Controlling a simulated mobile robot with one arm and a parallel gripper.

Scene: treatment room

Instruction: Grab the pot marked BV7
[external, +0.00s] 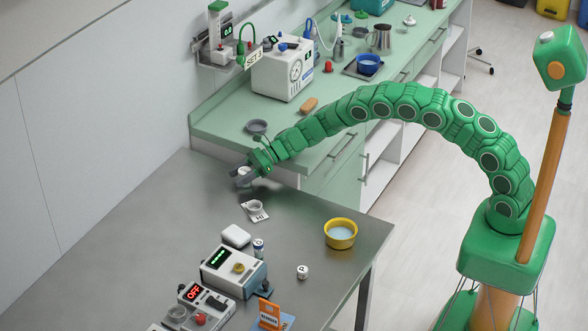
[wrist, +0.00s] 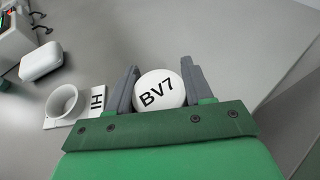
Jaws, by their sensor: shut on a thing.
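The pot marked BV7 (wrist: 160,89) shows a round white lid with black lettering in the wrist view. It sits between the two grey fingers of my gripper (wrist: 160,92), which are shut on its sides. In the external view the pot (external: 243,175) is small and partly covered by my gripper (external: 245,173). My gripper is at the far end of the grey metal table (external: 180,220). I cannot tell whether the pot touches the table.
A white rounded box (external: 236,236), a small can (external: 258,247), a yellow bowl (external: 340,233) and a small white pot (external: 302,271) stand nearer. The green counter (external: 225,119) lies behind.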

